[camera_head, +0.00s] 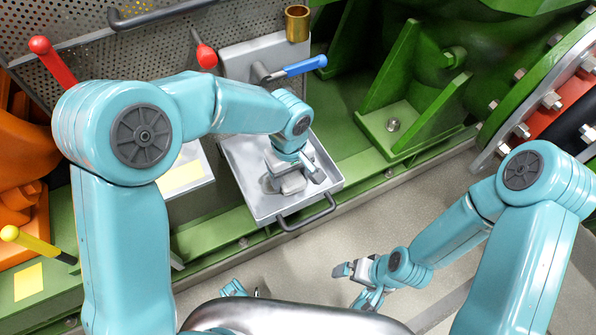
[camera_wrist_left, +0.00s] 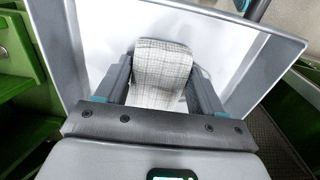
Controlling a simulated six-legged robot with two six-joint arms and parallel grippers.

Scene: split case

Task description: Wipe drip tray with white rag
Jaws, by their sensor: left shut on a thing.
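The drip tray (camera_head: 240,163) is a shallow silver-grey tray with a dark handle on its front edge. It also shows in the left wrist view (camera_wrist_left: 105,38), with a pale, bare floor. My left gripper (camera_head: 291,182) is low inside the tray, toward its front right. It is shut on the white rag (camera_wrist_left: 162,70), a pale cloth with a grey check pattern between the two fingers. I cannot tell whether the rag touches the tray floor. In the head view the rag is mostly hidden by the gripper. My right gripper (camera_head: 345,270) hangs over the floor, away from the tray; its finger gap is unclear.
A blue-handled valve (camera_head: 304,66) and a brass cup (camera_head: 297,23) are behind the tray. Red levers (camera_head: 54,62) and a yellow-knobbed lever (camera_head: 32,242) stand left. Green machinery (camera_head: 420,90) borders the tray on the right. Open floor (camera_head: 400,205) lies in front.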

